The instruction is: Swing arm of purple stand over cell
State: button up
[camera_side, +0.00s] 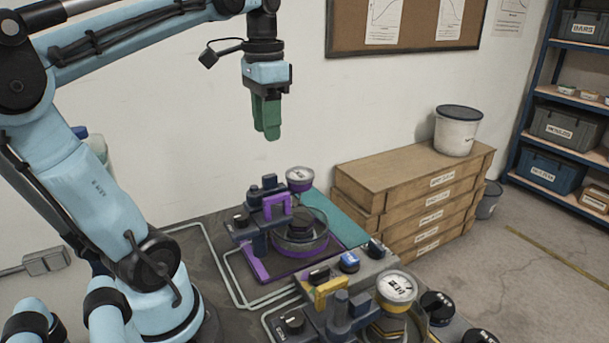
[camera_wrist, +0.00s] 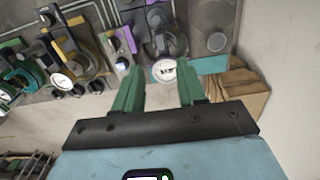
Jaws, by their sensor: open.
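The purple stand (camera_side: 258,240) is on the bench in the side view, with dark blocks and knobs on it. Its purple bracket-shaped arm (camera_side: 277,206) is near the left rim of a round grey cell (camera_side: 300,236); I cannot tell whether it reaches over it. A white-faced dial (camera_side: 299,177) stands behind the cell and also shows in the wrist view (camera_wrist: 164,70). A purple part of the stand (camera_wrist: 128,38) shows at the top of the wrist view. My gripper (camera_side: 267,134) is open and empty, its green fingers pointing down, well above the stand.
A yellow stand (camera_side: 325,289) with its own dial (camera_side: 396,287) is in front, close to the purple one. A teal stand (camera_wrist: 22,78) shows at the wrist view's left. Wooden drawers (camera_side: 410,190) stand behind on the right. The air around my gripper is clear.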

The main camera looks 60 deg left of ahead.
jog(key=shift+r, duration=0.9)
jog(key=w+d+f+t, duration=0.2)
jog(key=d+f+t, duration=0.1)
jog(key=d+f, duration=0.3)
jog(key=w+d+f+t, duration=0.2)
jog(key=d+f+t, duration=0.2)
jog(key=d+f, duration=0.3)
notch_tip(320, 180, down, 3)
jog(key=shift+w+r, duration=0.1)
jog(key=shift+w, duration=0.2)
